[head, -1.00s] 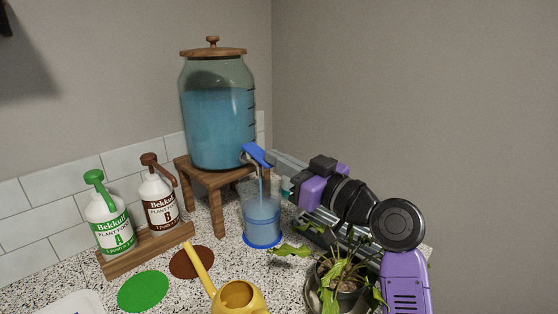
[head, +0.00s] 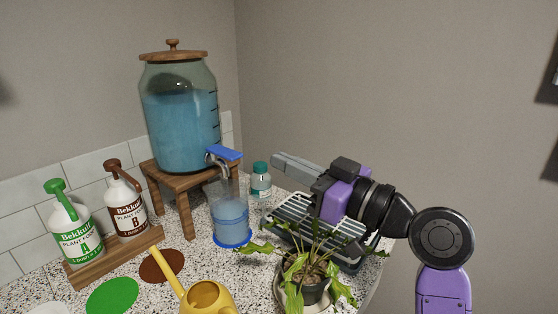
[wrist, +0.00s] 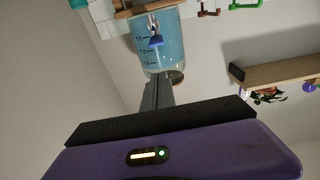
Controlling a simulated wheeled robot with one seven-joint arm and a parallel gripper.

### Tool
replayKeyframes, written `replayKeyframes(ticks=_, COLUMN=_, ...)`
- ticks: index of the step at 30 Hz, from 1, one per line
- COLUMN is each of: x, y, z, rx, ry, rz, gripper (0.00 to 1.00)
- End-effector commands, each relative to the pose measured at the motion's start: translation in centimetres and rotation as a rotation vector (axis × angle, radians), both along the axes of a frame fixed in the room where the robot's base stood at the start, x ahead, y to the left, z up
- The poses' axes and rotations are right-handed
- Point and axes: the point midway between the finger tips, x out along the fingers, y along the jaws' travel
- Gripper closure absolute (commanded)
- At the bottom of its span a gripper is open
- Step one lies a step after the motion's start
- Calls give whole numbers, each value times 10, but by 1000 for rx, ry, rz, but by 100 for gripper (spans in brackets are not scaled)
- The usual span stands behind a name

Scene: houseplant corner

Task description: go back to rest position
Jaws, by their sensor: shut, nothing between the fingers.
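My gripper (head: 292,166) is shut and empty in the head view. It hangs above the dish rack, to the right of the dispenser tap and apart from it. Its shut fingers also show in the wrist view (wrist: 156,96), pointing toward the glass dispenser (wrist: 160,50). In the head view the dispenser (head: 183,120) holds blue liquid and stands on a wooden stand (head: 175,180). Its blue tap lever (head: 225,153) sits above a clear cup (head: 231,212) with blue liquid in it. No stream shows between tap and cup.
A drying rack (head: 290,215) lies under my arm, with a potted plant (head: 315,285) in front. A small teal-capped bottle (head: 261,183) stands behind. A yellow watering can (head: 208,298), green bottle (head: 75,235) and brown bottle (head: 127,212) are to the left. The air at right is free.

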Motion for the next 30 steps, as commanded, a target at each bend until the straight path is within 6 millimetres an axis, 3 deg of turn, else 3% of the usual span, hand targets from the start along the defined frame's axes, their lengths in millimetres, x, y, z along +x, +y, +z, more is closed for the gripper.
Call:
replayKeyframes(ticks=10, x=4, y=-3, z=6, rx=38, ry=8, rz=-17, gripper=100)
replayKeyframes(ticks=16, x=19, y=-35, z=34, rx=158, ry=-38, rz=-179, gripper=100)
replayKeyframes(ticks=23, x=12, y=-83, z=-3, rx=259, ry=-34, rz=-391, gripper=100)
replayKeyframes(ticks=30, x=-27, y=-129, z=-68, rx=300, ry=-20, rz=-589, gripper=100)
